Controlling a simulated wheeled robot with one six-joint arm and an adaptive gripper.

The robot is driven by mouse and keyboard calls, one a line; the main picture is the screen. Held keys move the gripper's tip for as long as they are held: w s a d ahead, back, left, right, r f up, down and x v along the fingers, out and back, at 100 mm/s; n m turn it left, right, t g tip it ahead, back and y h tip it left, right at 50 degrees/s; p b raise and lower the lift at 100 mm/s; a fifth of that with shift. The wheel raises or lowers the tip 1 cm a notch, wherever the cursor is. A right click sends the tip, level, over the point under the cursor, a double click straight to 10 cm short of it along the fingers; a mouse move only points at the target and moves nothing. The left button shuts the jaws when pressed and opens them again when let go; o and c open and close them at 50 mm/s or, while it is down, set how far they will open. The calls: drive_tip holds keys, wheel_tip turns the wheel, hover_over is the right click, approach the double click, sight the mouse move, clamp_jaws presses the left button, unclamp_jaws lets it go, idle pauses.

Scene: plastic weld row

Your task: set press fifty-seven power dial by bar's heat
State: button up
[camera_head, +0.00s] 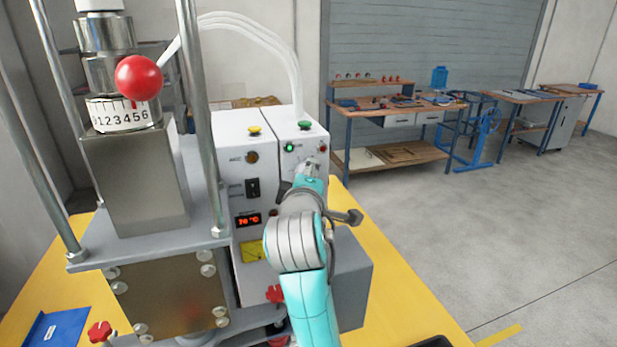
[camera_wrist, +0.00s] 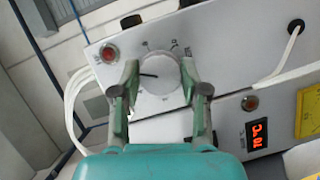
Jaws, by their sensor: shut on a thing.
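The power dial (camera_wrist: 157,86) is a round white knob on the light grey control box (camera_head: 233,128). A dark pointer line on it points left in the wrist view, with small scale marks printed around its rim. My gripper (camera_wrist: 160,68) is shut on the dial, one green finger on each side. In the head view my gripper (camera_head: 313,168) is at the upper right of the box and hides most of the dial. The red temperature display (camera_head: 248,220) reads about seventy-something °C, last digit unclear; it also shows tilted in the wrist view (camera_wrist: 257,134).
A lit green lamp (camera_head: 289,148), a red lamp (camera_wrist: 109,53), yellow (camera_head: 254,130) and green (camera_head: 305,125) buttons and a black switch (camera_head: 252,188) sit around the box. The press column (camera_head: 135,180) with a red ball lever (camera_head: 139,77) stands left. Open floor lies right.

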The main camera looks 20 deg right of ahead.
idle(0.4)
drive_tip(key=o, duration=1.1)
drive_tip(key=shift+s, duration=0.1)
drive_tip(key=v, duration=1.2)
